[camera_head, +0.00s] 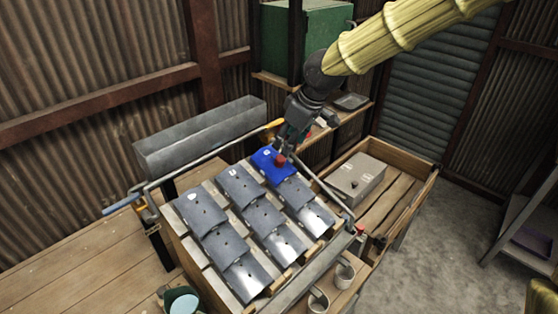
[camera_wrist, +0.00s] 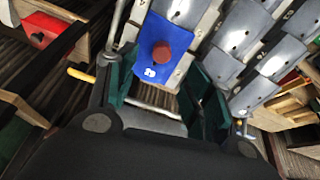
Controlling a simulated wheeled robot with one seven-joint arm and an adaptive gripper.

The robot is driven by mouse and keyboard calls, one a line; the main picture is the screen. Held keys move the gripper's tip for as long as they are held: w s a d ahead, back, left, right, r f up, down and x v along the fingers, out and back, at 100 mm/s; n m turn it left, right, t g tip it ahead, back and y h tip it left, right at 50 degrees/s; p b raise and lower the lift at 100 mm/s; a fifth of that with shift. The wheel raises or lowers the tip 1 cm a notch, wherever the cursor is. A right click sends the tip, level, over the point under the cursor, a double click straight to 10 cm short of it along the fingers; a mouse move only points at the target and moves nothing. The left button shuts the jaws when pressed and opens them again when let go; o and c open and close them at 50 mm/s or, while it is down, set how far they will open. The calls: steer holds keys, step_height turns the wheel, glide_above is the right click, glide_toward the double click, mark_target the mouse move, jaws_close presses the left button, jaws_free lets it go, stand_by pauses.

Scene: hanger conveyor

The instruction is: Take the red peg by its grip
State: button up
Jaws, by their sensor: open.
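The red peg (camera_head: 280,160) stands up from a blue plate (camera_head: 265,164) at the back right of a sloped rack of grey plates. In the wrist view the red peg (camera_wrist: 162,52) shows as a short, rounded knob on the blue plate (camera_wrist: 154,32). My gripper (camera_head: 287,143) is just above and behind the peg in the head view. In the wrist view its dark green fingers (camera_wrist: 157,78) are spread apart, with the peg beyond them, roughly in line with the gap. The fingers hold nothing. Whether either touches the blue plate is unclear.
Grey plates (camera_head: 242,187) cover the rack beside and below the blue one. A metal rail (camera_head: 305,278) runs along the rack's front. A grey trough (camera_head: 200,135) stands behind left. A grey box (camera_head: 355,178) sits in a wooden tray (camera_head: 420,198) at right. Cups (camera_head: 343,274) hang in front.

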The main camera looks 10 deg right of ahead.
mark_target(281, 158)
steer(key=shift+x, duration=1)
steer(key=shift+w+a+f+p, duration=0.15)
steer(key=shift+f+p, duration=0.45)
steer(key=shift+f, duration=0.05)
steer(key=shift+p+x, duration=0.7)
steer(key=shift+x, duration=1.45)
steer(key=c, duration=1)
